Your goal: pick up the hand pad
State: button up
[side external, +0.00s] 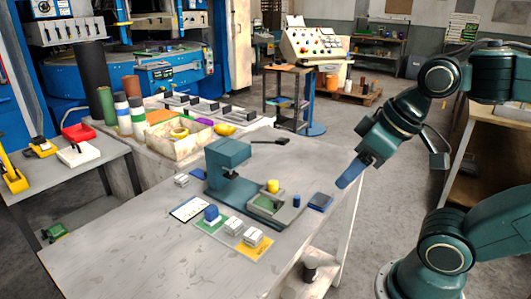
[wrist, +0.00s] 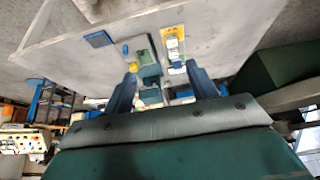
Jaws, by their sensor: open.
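A flat, dark blue square pad (side external: 320,201), which looks like the hand pad, lies on the grey table just right of the small green press. It also shows in the wrist view (wrist: 98,39), up and left of my fingers. My gripper (side external: 347,180) is in the air to the right of the pad and above the table's right edge. In the wrist view my gripper (wrist: 160,72) has its two blue fingers wide apart, with nothing held between them. The pad is fully visible and apart from the fingers.
The green press (side external: 226,167) stands left of the pad. A green and yellow mat (side external: 215,227) carries several small blocks. The table's front left is clear.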

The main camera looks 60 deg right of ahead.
jog(key=shift+c, duration=1.2)
jog(key=shift+w, duration=0.1)
jog(key=w+a+r+n+g+y, duration=0.1)
jog(key=w+n, duration=0.3)
jog(key=w, duration=0.6)
jog(key=w+a+r+n+g+y, duration=0.1)
jog(key=w+r+n+g, duration=0.1)
jog(key=w+n, duration=0.5)
jog(key=w+d+f+n+g+y, duration=0.2)
jog(key=w+f+n, duration=0.5)
jog(key=w+f, duration=0.7)
jog(key=w+d, duration=0.1)
jog(key=w, duration=0.3)
jog(key=shift+w+d+f+g+y, duration=0.25)
jog(key=shift+d+f+g+y, duration=0.05)
jog(key=shift+d+f, duration=0.1)
